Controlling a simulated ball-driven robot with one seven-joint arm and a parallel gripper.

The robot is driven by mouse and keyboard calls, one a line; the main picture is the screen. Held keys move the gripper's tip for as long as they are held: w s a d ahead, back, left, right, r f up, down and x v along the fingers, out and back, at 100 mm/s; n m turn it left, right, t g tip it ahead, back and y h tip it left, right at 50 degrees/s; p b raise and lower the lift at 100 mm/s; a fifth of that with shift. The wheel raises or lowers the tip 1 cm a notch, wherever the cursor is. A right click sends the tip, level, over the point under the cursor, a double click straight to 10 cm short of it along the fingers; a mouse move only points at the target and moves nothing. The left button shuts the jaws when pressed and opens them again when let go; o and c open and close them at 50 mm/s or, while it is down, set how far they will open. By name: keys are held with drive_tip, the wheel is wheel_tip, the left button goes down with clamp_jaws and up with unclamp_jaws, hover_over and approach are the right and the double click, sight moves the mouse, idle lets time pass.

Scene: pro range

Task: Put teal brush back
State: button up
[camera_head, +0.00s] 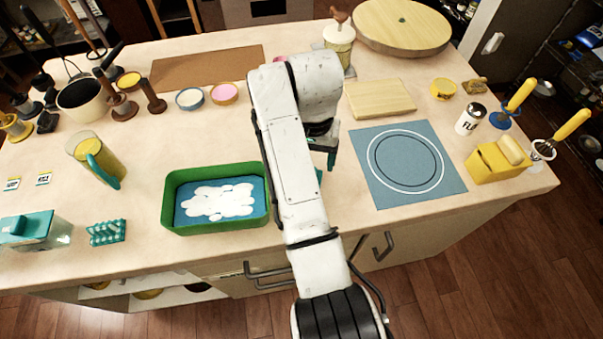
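My gripper (325,151) hangs over the middle of the counter, between the green tray and the blue mat, largely hidden by my own white arm. Small teal parts show at its lower end and just beside my arm (319,175). I cannot tell whether these are the teal brush or parts of the gripper, or whether the fingers are open or shut. No whole teal brush is in plain sight. A teal rack with several slots (107,232) stands at the front left of the counter.
A green tray (172,205) with blue and white contents is left of my arm. A blue mat (440,190) with a ring lies right. A yellow jug (88,150), teal box (35,230), yellow box (497,163) and yellow-handled tools (520,95) stand around.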

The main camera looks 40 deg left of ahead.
drive_tip(key=shift+r, duration=0.5)
drive_tip(key=shift+m, duration=0.7)
drive_tip(key=d+f, duration=0.3)
drive_tip(key=d, duration=0.2)
drive_tip(key=d+f, duration=0.3)
drive_tip(key=d, duration=0.2)
drive_tip(key=d+f, duration=0.2)
drive_tip(key=d, duration=0.3)
drive_tip(key=shift+w+d+f, duration=0.1)
drive_tip(key=shift+w+f, duration=0.3)
drive_tip(key=s+d+f+m, duration=0.1)
drive_tip(key=s+d+f, duration=0.15)
drive_tip(key=d, duration=0.55)
drive_tip(key=s+d+f+m, duration=0.1)
drive_tip(key=s+d+f, duration=0.15)
drive_tip(key=d, duration=0.45)
drive_tip(key=s+d+m+t, duration=0.1)
drive_tip(key=s+d+m, duration=0.1)
drive_tip(key=s+d, duration=1.8)
drive_tip(key=shift+s+r+m+h, duration=0.3)
drive_tip(key=shift+r, duration=0.15)
drive_tip(key=shift+f, duration=0.1)
